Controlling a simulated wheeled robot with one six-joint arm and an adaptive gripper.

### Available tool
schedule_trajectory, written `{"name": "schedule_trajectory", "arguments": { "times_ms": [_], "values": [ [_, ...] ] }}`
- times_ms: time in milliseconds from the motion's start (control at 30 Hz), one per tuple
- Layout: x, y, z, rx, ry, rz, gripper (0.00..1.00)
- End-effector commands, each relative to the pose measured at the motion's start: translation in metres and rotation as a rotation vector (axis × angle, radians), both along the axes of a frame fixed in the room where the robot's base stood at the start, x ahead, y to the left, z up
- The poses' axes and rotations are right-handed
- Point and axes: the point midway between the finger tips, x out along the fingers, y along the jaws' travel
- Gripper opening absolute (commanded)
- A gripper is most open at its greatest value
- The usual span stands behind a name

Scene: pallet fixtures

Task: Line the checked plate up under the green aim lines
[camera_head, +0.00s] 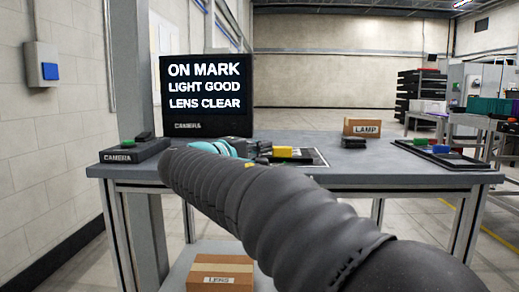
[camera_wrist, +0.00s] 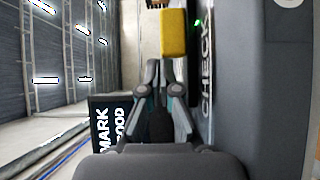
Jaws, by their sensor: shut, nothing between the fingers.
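My gripper (camera_wrist: 159,68) is shut and empty in the wrist view, its fingertips close to the end of a yellow block (camera_wrist: 173,33). I cannot tell whether they touch it. In the head view the yellow block (camera_head: 282,151) sits by a dark-framed area (camera_head: 318,156) on the table, and my arm hides much of what is around it. A small green mark (camera_wrist: 197,22) shows beside the block, near the lettering CHECK (camera_wrist: 207,80). The checked pattern of the plate cannot be made out. The screen (camera_head: 206,95) reads ON MARK, LIGHT GOOD, LENS CLEAR.
A CAMERA button box (camera_head: 136,151) stands at the table's left end. A LAMP box (camera_head: 362,127) and a small dark object (camera_head: 353,142) stand at the back. A tray with coloured pieces (camera_head: 438,151) lies at the right. A LENS carton (camera_head: 220,272) is below the table.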

Motion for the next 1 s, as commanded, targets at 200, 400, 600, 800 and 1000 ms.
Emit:
{"name": "schedule_trajectory", "arguments": {
  "times_ms": [200,400,600,800,1000],
  "values": [
    [-0.006,-0.013,-0.001,0.001,-0.001,-0.001,0.00],
    [-0.006,-0.013,0.000,0.001,-0.001,-0.001,0.00],
    [-0.013,-0.007,0.000,0.001,-0.001,0.000,0.00],
    [-0.038,0.015,0.000,0.001,-0.001,0.004,0.00],
    [-0.069,0.041,0.000,0.001,-0.001,0.004,0.00]
  ]
}}
